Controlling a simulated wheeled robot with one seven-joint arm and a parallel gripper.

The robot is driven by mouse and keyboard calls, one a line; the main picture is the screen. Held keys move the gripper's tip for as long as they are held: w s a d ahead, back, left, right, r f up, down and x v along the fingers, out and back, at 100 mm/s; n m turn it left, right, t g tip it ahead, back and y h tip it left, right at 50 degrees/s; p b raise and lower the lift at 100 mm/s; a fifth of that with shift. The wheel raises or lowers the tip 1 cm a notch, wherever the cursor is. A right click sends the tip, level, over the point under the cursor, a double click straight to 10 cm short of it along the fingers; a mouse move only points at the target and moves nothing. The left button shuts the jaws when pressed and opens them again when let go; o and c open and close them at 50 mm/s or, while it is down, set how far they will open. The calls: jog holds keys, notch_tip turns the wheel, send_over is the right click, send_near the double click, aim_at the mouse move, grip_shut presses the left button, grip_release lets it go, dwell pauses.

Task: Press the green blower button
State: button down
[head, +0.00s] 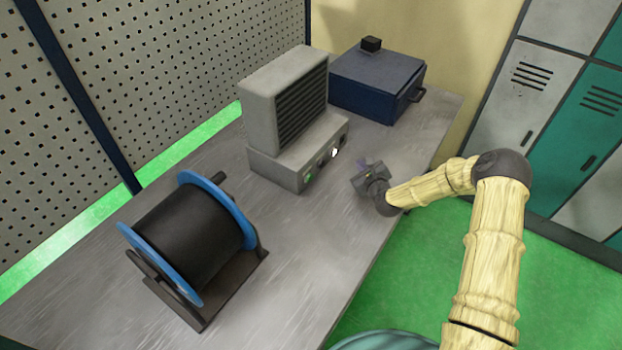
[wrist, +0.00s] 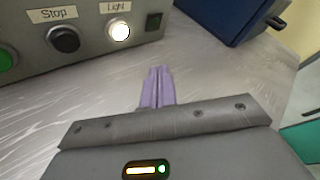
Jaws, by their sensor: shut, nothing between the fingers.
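The green blower button (head: 309,174) is on the left end of the front face of a grey blower box (head: 287,85). In the wrist view the green button (wrist: 7,58) is cut off by the left edge. Beside it are a black button (wrist: 63,39) under a "Stop" label and a lit white button (wrist: 119,31) under a "Light" label. My gripper (wrist: 157,75) has purple fingers that are together and empty. It is over the table in front of the panel, to the right of the green button and apart from it. In the head view my gripper (head: 362,166) is small.
A black spool with blue flanges (head: 195,235) stands at the near left of the grey table (head: 265,300). A dark blue box (head: 375,85) sits behind the blower. A perforated wall (head: 160,80) runs along the left. The table between spool and panel is clear.

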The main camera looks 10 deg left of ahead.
jog(key=shift+r, duration=0.1)
jog(key=shift+s+r+n, duration=0.1)
jog(key=shift+s+n, duration=0.1)
jog(key=shift+n, duration=0.3)
jog(key=s+r+n+g, duration=0.1)
jog(key=n, duration=0.1)
jog(key=s+d+r+n+g, duration=0.1)
jog(key=s+n, duration=0.1)
jog(key=n, duration=0.1)
jog(key=s+d+r+n+g, duration=0.1)
jog(key=s+n, duration=0.1)
jog(key=shift+d+r+n+h, duration=0.1)
jog(key=shift+r+n+h, duration=0.3)
jog(key=s+d+r+n+g+h, duration=0.2)
jog(key=s+d+r+n, duration=0.2)
jog(key=s, duration=0.6)
jog(key=s+d+r+n+g+h, duration=0.2)
jog(key=s+d+r+n, duration=0.3)
jog(key=s, duration=0.5)
jog(key=s+d+r+n+g+h, duration=0.1)
jog(key=s+d+r+n+g, duration=0.2)
jog(key=s+d+n, duration=0.4)
jog(key=s+r, duration=0.1)
jog(key=s, duration=0.2)
jog(key=shift+r+h, duration=0.25)
jog(key=shift+h, duration=0.15)
jog(key=shift+s+a, duration=0.1)
